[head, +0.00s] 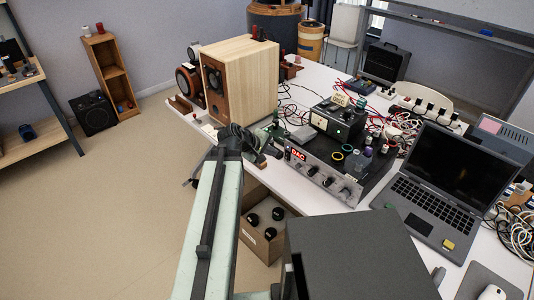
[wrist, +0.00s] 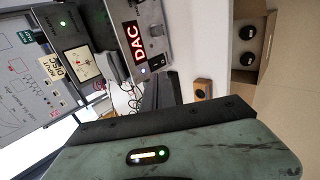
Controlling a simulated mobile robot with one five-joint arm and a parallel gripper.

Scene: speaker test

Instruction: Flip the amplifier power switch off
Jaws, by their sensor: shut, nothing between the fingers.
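The silver-fronted amplifier (head: 325,178) sits near the table's front edge, with a lit red DAC sign and black knobs on its face. In the wrist view the amplifier (wrist: 120,20) appears turned on its side, at the upper middle. A small dark switch (wrist: 157,62) shows beside the DAC sign; I cannot tell its position for certain. My gripper (head: 236,134) is shut and empty, left of the amplifier near the table edge, apart from it. Its fingertips are small and dark in the head view. My own green arm part covers the lower wrist view.
A wooden speaker (head: 240,82) stands behind and left of my gripper. An open laptop (head: 452,180) is right of the amplifier. A metered unit (head: 338,118) and tangled cables lie behind it. A cardboard box (head: 262,244) with black knobs is below the table edge.

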